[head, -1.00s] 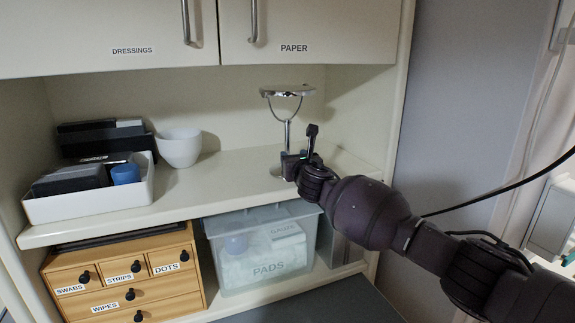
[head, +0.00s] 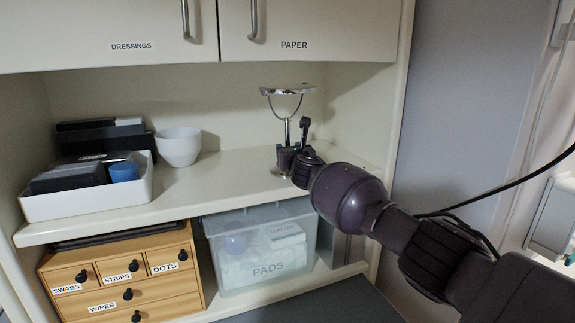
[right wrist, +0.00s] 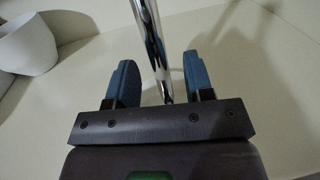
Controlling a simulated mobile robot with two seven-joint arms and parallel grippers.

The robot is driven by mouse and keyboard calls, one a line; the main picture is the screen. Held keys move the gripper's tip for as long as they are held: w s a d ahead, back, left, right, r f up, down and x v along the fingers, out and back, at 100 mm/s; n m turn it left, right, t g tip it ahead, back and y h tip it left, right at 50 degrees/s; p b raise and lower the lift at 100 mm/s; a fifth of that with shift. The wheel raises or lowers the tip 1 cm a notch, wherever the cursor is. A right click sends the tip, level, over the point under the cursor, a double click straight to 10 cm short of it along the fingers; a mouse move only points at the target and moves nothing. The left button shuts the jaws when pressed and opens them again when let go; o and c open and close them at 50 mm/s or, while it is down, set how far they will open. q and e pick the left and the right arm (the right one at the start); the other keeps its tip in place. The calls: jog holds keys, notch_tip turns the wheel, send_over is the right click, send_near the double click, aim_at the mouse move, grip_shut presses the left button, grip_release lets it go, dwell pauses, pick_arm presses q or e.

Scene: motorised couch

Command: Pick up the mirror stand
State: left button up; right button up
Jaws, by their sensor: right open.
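The mirror stand (head: 287,90) is a chrome post with a U-shaped yoke and a round mirror tilted nearly flat on top. It stands upright on the shelf (head: 222,182) near the right end. My right gripper (head: 284,158) is low at its post. In the right wrist view the chrome post (right wrist: 150,40) runs between the two open blue fingertips of my right gripper (right wrist: 156,82), with gaps on both sides. The stand's base is mostly hidden by the gripper. My left gripper is out of view.
A white bowl (head: 178,148) stands left of the stand. A white tray (head: 90,203) with dark boxes and a blue cup is farther left. Cupboard doors (head: 300,30) hang above. A clear PADS bin (head: 262,255) and wooden drawers (head: 180,255) sit below. A side wall (head: 397,120) rises at right.

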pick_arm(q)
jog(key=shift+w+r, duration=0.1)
pick_arm(e)
jog(key=shift+c, duration=0.5)
grip_shut()
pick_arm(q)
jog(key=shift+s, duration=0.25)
pick_arm(e)
jog(key=shift+r, duration=0.2)
